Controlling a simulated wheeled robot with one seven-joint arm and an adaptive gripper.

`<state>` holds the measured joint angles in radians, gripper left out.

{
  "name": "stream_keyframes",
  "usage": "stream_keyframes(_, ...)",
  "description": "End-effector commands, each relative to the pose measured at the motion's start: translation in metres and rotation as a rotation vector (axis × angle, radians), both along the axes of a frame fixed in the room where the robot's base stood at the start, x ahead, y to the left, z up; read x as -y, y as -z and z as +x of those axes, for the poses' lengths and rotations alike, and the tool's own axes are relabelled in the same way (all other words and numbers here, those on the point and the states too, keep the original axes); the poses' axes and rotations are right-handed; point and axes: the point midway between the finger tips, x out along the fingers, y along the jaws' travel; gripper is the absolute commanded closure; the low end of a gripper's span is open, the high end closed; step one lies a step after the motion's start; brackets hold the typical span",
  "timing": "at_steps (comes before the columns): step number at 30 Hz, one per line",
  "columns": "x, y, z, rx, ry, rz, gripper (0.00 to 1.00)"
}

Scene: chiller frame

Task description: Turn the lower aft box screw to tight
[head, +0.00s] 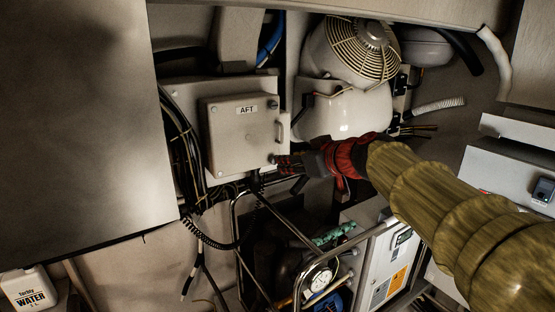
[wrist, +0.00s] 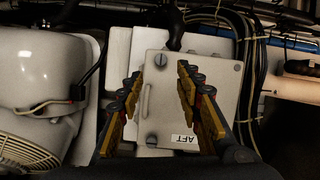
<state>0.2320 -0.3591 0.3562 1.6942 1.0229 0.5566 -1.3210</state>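The pale AFT box (head: 235,140) is mounted on the back wall, left of centre in the head view. In the wrist view the box (wrist: 205,95) appears upside down, its lower end at the top. The lower aft box screw (wrist: 160,58) is a dark slotted head at its corner. In the wrist view my gripper (wrist: 159,74) is open, one finger on each side of that screw, with visible gaps. In the head view my gripper (head: 280,163) is at the box's lower right corner and largely hides the screw. Whether the fingers reach the screw's depth is unclear.
An upper screw (wrist: 152,140) and a handle (wrist: 145,100) are on the same box edge. Black cables (head: 183,140) run left of the box. A white tank with fan guard (head: 365,50) stands to the right. A metal tube frame (head: 290,225) and gauge (head: 320,280) lie below.

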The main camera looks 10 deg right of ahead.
Motion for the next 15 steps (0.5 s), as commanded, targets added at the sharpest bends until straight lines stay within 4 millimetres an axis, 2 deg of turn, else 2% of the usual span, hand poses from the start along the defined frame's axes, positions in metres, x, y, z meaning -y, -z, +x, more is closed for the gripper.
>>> stream_keyframes(15, -0.018, 0.026, 0.06, -0.003, -0.003, -0.003, 0.65)
